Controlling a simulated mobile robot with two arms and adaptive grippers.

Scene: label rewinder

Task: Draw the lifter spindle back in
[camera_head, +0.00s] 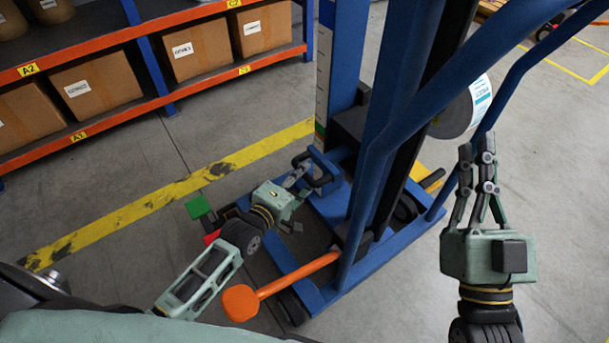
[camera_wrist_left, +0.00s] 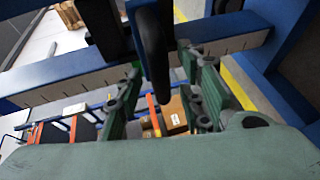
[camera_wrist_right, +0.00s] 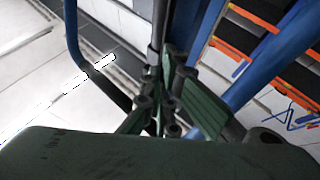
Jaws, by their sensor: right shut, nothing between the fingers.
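The lifter has a blue frame (camera_head: 375,165) with a dark mast. A white roll with a blue-and-white label (camera_head: 461,112) shows behind its handlebar at the upper right; I cannot make out the spindle itself. My left gripper (camera_head: 300,174) is low by the lifter, at a black looped handle (camera_head: 322,181). In the left wrist view, the black handle (camera_wrist_left: 153,50) stands between the spread fingers, with gaps on both sides.
An orange-ended lever (camera_head: 240,301) sticks out at the lifter's lower front. Green (camera_head: 198,207) and red pads are near my left wrist. An orange shelf (camera_head: 140,32) with cardboard boxes (camera_head: 197,50) is at the upper left.

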